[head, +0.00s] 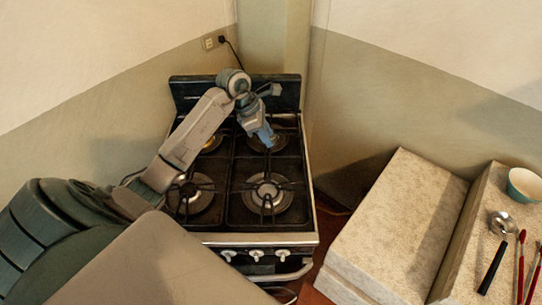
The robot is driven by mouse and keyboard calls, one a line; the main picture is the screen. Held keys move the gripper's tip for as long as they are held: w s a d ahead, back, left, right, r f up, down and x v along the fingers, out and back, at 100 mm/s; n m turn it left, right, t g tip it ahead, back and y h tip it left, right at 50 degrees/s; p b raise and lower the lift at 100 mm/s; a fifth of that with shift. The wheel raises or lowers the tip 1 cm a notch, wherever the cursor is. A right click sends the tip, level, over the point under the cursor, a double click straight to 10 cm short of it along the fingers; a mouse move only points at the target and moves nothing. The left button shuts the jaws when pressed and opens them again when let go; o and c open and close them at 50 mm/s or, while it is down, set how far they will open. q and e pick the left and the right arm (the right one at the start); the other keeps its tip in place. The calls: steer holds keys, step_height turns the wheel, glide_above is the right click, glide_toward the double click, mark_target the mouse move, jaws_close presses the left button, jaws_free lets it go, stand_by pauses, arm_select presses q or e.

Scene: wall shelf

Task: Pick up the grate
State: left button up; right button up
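The stove (275,239) stands in the corner with black grates over its burners. The right-hand grate (240,187) spans the front and back burners on that side. The left-hand grate (183,187) lies beside it, and my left arm partly covers it. My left gripper (265,138) points down over the back right burner, above the right-hand grate. It hides part of that burner. Whether it touches the grate is unclear, and its fingers are too small to tell open from shut. My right gripper is not in view.
A pale stone counter (395,225) stands to the right of the stove. On its right part are a bowl (525,186), a ladle (501,223) and red-handled utensils (520,262). Walls close in behind the stove. Knobs (256,254) line its front.

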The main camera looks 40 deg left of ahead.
mark_target(277, 156)
arm_select(q)
steer(key=shift+a+f, duration=0.2)
steer(key=shift+a, duration=0.1)
steer(key=b+x, duration=0.2)
steer(key=x, duration=0.2)
steer(key=shift+d+f, duration=0.1)
steer(key=shift+f, duration=0.25)
steer(key=shift+w+d+f, duration=0.1)
steer(key=shift+d+f, duration=0.05)
steer(key=shift+f, duration=0.35)
steer(key=x, duration=0.1)
steer(key=b+x, duration=0.1)
steer(key=x, duration=0.1)
steer(key=shift+f+b, duration=0.3)
steer(key=shift+f, duration=0.05)
steer(key=shift+d+f, duration=0.2)
steer(key=shift+f, duration=0.25)
steer(key=shift+c, duration=0.4)
steer(key=shift+r, duration=0.1)
jaws_close()
